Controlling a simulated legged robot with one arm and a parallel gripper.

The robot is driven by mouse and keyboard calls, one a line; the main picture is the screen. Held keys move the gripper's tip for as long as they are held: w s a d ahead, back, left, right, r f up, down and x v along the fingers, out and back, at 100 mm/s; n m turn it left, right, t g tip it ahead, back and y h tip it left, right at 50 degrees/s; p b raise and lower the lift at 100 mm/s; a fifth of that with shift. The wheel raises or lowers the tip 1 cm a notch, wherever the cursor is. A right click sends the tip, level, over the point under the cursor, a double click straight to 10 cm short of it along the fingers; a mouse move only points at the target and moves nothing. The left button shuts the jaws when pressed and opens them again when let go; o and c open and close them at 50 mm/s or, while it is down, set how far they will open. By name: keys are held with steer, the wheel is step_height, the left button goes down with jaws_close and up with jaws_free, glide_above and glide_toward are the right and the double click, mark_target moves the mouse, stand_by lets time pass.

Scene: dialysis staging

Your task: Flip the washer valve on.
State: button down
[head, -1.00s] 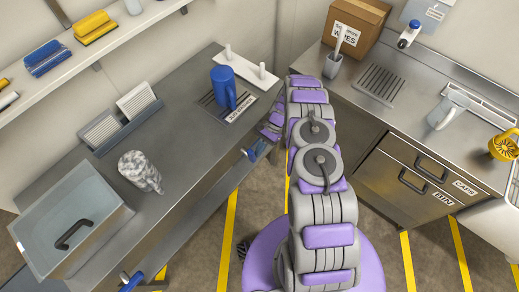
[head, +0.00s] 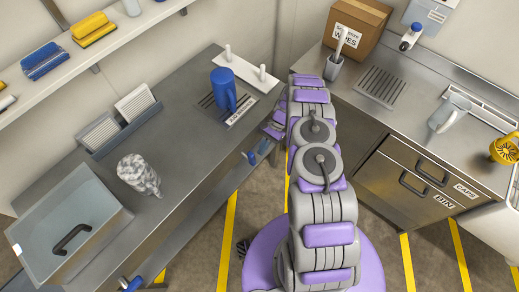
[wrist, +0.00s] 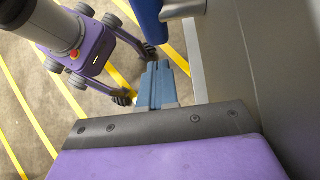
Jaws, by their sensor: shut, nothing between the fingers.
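A blue valve lever (wrist: 150,20) with a metal stem (wrist: 184,9) shows at the top of the wrist view, beside the grey counter side. My gripper (wrist: 158,85) is in the middle of that view, its blue-grey fingers together and empty, just below the lever. I cannot tell whether they touch. In the head view, a blue lever (head: 251,157) shows under the left counter's front edge, left of my arm. Another blue lever (head: 131,284) is at the bottom, under the counter's near end. No label tells which lever is the washer valve. My arm hides most of my gripper in the head view.
The right counter (head: 410,105) has drawers (head: 405,185) below. Open floor with yellow stripes lies between them.

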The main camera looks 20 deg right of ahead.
steer(key=d+p+v, duration=0.1)
steer(key=v, duration=1)
steer(key=shift+f, duration=0.3)
steer(key=shift+w, duration=0.15)
